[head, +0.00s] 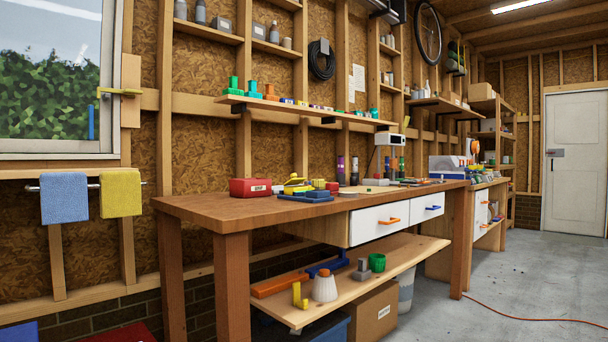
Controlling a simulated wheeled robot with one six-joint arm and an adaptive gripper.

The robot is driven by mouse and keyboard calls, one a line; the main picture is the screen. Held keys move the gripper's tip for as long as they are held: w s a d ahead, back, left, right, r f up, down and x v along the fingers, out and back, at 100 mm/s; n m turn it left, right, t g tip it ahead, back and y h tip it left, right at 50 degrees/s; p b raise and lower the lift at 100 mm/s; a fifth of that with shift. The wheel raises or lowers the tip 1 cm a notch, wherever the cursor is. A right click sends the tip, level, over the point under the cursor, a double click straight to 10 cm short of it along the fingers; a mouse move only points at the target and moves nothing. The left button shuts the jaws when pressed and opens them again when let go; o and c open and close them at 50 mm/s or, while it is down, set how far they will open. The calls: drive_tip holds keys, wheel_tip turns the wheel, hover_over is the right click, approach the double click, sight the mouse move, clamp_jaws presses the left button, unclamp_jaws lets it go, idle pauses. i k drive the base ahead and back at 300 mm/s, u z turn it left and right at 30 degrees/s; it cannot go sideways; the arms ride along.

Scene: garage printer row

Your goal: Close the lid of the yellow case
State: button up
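A small yellow object that looks like the yellow case (294,187) sits on the wooden workbench (215,206), in the middle of the head view. It is far off and small. Its upper part seems raised, but I cannot tell clearly how the lid stands. A red box (250,188) with a label is to its left. A blue tray (306,197) lies in front of it, and small red and yellow pieces (325,185) are to its right. My gripper is not in view.
Orange-handled and blue-handled white drawers (372,224) hang under the bench top. A lower shelf (400,255) juts out in front, holding several parts. Grey floor (500,275) is open at the right, with an orange cable (520,319) across it. Towels (65,198) hang at the left.

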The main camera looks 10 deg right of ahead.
sight(294, 180)
drive_tip(key=z, duration=0.6)
drive_tip(key=i, duration=1.45)
drive_tip(key=u, duration=0.2)
